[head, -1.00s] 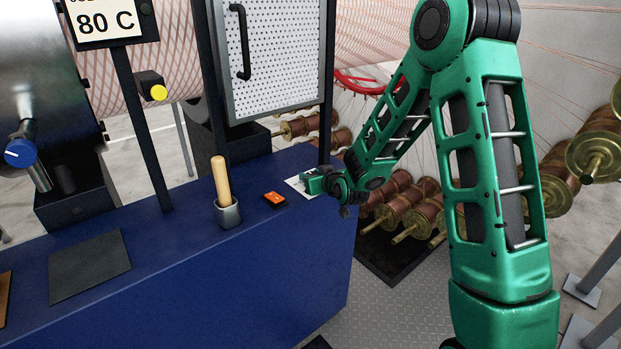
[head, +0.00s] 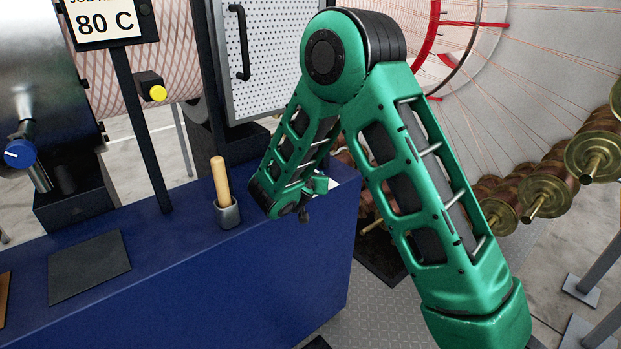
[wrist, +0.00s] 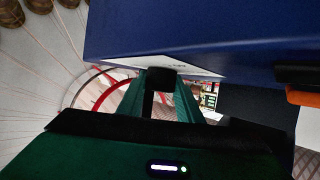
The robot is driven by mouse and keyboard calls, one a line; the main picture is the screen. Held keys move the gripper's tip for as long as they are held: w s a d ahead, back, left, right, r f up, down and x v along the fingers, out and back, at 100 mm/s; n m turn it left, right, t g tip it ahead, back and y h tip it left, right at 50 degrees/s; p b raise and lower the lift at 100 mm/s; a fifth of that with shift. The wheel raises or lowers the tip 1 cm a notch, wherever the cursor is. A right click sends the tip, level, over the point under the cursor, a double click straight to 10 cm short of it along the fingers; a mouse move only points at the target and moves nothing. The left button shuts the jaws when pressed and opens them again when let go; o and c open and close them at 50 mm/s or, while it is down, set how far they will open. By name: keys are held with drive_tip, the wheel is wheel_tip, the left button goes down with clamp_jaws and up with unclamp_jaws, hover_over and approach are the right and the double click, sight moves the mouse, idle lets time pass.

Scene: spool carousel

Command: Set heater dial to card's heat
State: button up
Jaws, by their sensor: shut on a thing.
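The card (head: 104,23) at the top left reads "80 C"; its upper line is cut off. The blue heater dial (head: 20,153) is at the left edge, on a pipe in front of the metal drum. Its white pointer mark points left and slightly up; no scale numbers are readable. My gripper (wrist: 160,95) is low over the right end of the blue bench, far right of the dial. It is shut on a small black object (wrist: 161,78) between its green fingers; I cannot tell what it is. In the head view my arm partly hides the gripper.
The blue bench (head: 200,275) carries a wooden-handled tool in a grey cup (head: 227,213), a dark mat (head: 88,266) and a white sheet (wrist: 155,59). A black post and a yellow button (head: 158,93) stand between my gripper and the dial. Copper spools are at the right.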

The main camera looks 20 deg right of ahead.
drive_tip(key=shift+a+f+m+g+h, duration=0.1)
drive_tip(key=shift+m+g+h, duration=1.3)
drive_tip(key=shift+m+h, duration=0.45)
drive_tip(key=shift+m, duration=0.25)
drive_tip(key=o, duration=1)
drive_tip(key=shift+o, duration=0.2)
drive_tip(key=v, duration=1)
drive_tip(key=shift+s+a, duration=0.15)
drive_tip(key=shift+a, duration=0.15)
